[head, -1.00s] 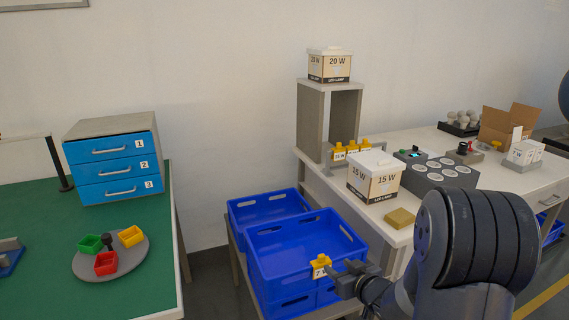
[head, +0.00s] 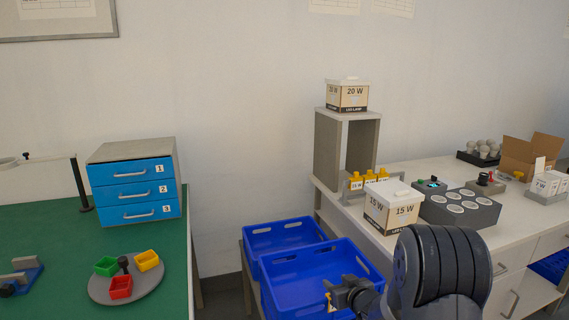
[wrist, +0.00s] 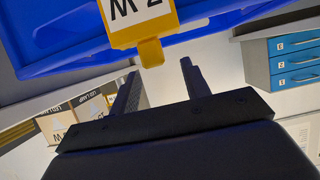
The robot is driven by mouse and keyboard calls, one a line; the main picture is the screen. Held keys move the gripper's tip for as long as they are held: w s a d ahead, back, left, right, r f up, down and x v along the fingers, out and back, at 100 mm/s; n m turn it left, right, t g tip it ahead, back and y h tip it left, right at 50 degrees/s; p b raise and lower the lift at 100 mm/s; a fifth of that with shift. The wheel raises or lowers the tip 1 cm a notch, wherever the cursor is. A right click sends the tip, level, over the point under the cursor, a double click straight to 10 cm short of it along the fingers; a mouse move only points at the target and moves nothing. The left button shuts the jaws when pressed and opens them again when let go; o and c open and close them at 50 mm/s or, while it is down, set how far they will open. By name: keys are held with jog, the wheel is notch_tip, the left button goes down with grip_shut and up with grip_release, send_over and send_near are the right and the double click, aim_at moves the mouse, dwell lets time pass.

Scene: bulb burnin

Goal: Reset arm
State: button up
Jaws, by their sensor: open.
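My gripper (head: 345,292) is low in front of the front blue crate (head: 365,262) in the head view. In the wrist view the two dark fingers of my gripper (wrist: 160,70) stand apart with nothing between them. A small part of this yellow tag (head: 329,302) shows beside my gripper in the head view. I cannot tell whether a finger touches it.
A white bench (head: 435,180) at the right carries a 15 W box (head: 391,210), a grey socket block (head: 458,207) and a stand (head: 327,150) with a 20 W box (head: 347,95). A green table (head: 50,230) with blue drawers (head: 133,191) is at the left.

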dwell(0.5)
jog(key=shift+f+b, duration=0.95)
jog(key=shift+f, duration=0.1)
jog(key=p+v, duration=0.1)
jog(key=v, duration=1)
jog(key=x, duration=1)
jog(key=shift+w+a+b, duration=0.15)
jog(key=shift+w+b, duration=0.2)
jog(key=r+p, duration=0.5)
jog(key=r, duration=0.1)
jog(key=shift+s+r, duration=0.2)
jog(key=s+d+b, duration=0.1)
jog(key=s+d, duration=0.3)
jog(key=s, duration=0.8)
jog(key=shift+s+d+f, duration=0.15)
jog(key=shift+s+f, duration=0.25)
